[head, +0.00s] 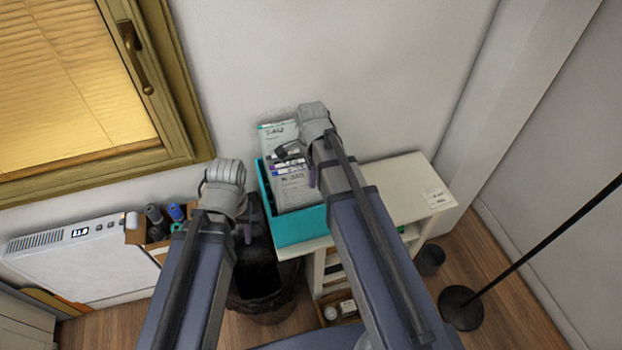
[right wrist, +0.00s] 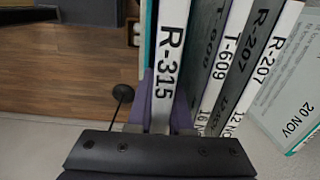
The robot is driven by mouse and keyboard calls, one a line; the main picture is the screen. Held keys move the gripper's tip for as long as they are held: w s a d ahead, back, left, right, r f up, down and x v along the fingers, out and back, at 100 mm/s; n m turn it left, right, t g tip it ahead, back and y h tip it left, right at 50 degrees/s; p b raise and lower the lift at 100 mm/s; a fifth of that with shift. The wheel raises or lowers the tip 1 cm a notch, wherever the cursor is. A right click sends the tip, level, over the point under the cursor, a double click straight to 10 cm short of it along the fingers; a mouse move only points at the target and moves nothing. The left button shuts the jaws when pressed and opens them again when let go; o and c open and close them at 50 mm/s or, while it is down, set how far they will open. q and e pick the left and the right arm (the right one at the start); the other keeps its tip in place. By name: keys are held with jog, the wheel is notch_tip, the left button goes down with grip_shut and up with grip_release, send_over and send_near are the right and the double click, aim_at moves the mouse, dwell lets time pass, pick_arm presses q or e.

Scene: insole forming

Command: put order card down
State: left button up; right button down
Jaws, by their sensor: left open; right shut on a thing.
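A white order card marked R-315 (right wrist: 168,55) stands between the purple fingers of my right gripper (right wrist: 160,108), which is shut on it. In the head view, my right gripper (head: 312,178) is at the teal box (head: 300,228), at its right side; my arm hides part of the box. Other cards marked T-609 (right wrist: 222,65) and R-207 (right wrist: 270,50) stand in a row beside the held card. I cannot tell whether the held card touches the box bottom. My left gripper (head: 247,234) is open and empty, left of the box, over a dark bin.
The box stands on a white shelf unit (head: 405,180) with free room and a small label at its right end. A dark bin (head: 262,300) is below left. A white heater (head: 80,260) and a window are at the left. A lamp base (head: 460,308) stands on the floor.

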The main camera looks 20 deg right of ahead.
jog(key=shift+f, duration=0.1)
jog(key=shift+f+b, duration=0.55)
jog(key=shift+b, duration=0.05)
jog(key=c, duration=0.8)
grip_release()
jog(key=shift+c, duration=0.2)
jog(key=shift+r, duration=0.15)
